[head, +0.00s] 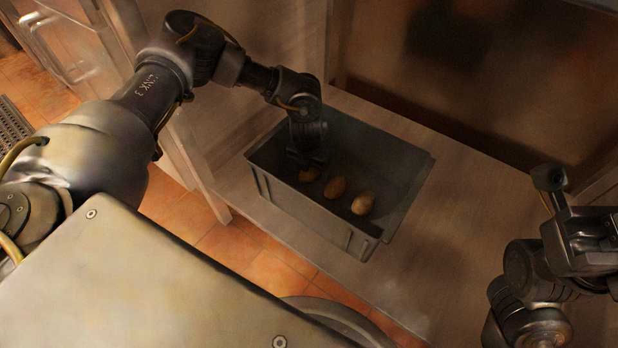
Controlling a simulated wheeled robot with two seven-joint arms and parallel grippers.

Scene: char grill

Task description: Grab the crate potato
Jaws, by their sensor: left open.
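A grey crate (308,204) stands on a wooden shelf in the middle of the head view. Several potatoes lie in it; the clear ones are a middle potato (335,187) and a right potato (363,203). A left potato (309,175) is partly hidden under my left gripper. My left gripper (307,160) reaches down into the crate from above, open, right over the left potato. Whether its fingers touch that potato cannot be told. My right gripper (548,190) is at the right edge, away from the crate; its jaws are not clear.
The wooden shelf (440,240) is bare to the right of the crate. A cabinet frame and panel (205,165) stand close on the left, beside my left arm. A dark panel (480,80) closes the back. Orange floor tiles (240,250) show below the shelf edge.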

